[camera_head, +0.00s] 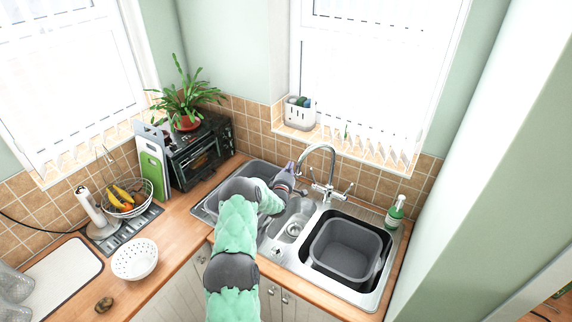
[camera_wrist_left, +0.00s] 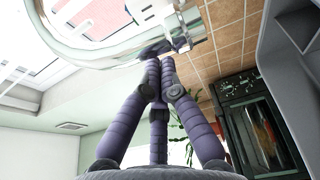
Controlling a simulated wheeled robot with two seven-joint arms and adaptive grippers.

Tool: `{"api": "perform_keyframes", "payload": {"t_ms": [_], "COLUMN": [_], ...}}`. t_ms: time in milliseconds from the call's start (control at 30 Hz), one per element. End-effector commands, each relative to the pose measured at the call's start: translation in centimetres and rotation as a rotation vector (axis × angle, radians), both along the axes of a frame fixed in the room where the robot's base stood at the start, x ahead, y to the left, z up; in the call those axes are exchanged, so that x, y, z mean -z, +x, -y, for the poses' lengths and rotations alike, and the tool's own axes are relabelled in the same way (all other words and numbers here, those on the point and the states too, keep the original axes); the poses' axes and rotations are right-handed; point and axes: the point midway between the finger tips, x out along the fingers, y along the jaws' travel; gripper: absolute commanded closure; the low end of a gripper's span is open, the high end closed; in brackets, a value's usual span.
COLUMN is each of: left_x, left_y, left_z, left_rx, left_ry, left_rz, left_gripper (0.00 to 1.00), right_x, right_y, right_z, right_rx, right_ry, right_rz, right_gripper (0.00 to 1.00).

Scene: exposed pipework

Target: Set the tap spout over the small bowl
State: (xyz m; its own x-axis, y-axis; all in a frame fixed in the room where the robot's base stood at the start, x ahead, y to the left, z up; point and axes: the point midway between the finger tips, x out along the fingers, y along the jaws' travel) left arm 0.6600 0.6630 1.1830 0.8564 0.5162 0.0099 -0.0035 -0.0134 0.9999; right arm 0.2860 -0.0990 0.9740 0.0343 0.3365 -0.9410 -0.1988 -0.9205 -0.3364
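The chrome tap (camera_head: 329,185) stands behind the sink, and its arched spout (camera_head: 318,146) curves to the left, its end beside my left gripper. The small bowl (camera_head: 293,229) lies between the two larger basins, in front of the tap. The spout end appears behind and slightly left of its middle; I cannot tell exactly what it is above. My left gripper (camera_head: 290,168) is at the spout's left side. In the left wrist view its purple fingers (camera_wrist_left: 155,62) come together close to the chrome spout (camera_wrist_left: 95,55); nothing shows between them. My right gripper is not in view.
The right basin holds a grey washing-up bowl (camera_head: 347,250). My left arm partly covers the left basin (camera_head: 258,170). A green soap bottle (camera_head: 396,212) stands to the right. An oven (camera_head: 203,150), fruit basket (camera_head: 127,198) and white colander (camera_head: 135,259) are on the left.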

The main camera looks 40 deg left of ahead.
Motion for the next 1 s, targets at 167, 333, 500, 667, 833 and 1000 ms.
{"api": "perform_keyframes", "payload": {"t_ms": [167,333,500,667,833,1000], "left_x": [0.0,0.1,0.1,0.3,0.4,0.1], "left_y": [-0.1,-0.2,-0.2,-0.3,-0.6,-0.7], "left_z": [0.7,0.8,0.8,1.2,2.1,2.2], "left_rx": [-0.001,-0.001,-0.001,0.0,0.0,0.0], "left_ry": [0.0,0.0,0.0,-0.001,-0.001,0.0], "left_rz": [-0.001,-0.001,-0.001,-0.001,-0.002,-0.002], "left_gripper": [1.0,1.0,1.0,1.0,1.0,1.0], "right_x": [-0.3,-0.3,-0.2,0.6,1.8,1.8], "right_y": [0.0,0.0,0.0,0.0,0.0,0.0], "right_z": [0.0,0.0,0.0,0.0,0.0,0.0], "right_rx": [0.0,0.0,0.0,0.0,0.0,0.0], "right_ry": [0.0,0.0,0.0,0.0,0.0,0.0], "right_rz": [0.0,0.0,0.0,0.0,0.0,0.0], "right_gripper": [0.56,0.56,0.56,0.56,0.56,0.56]}}
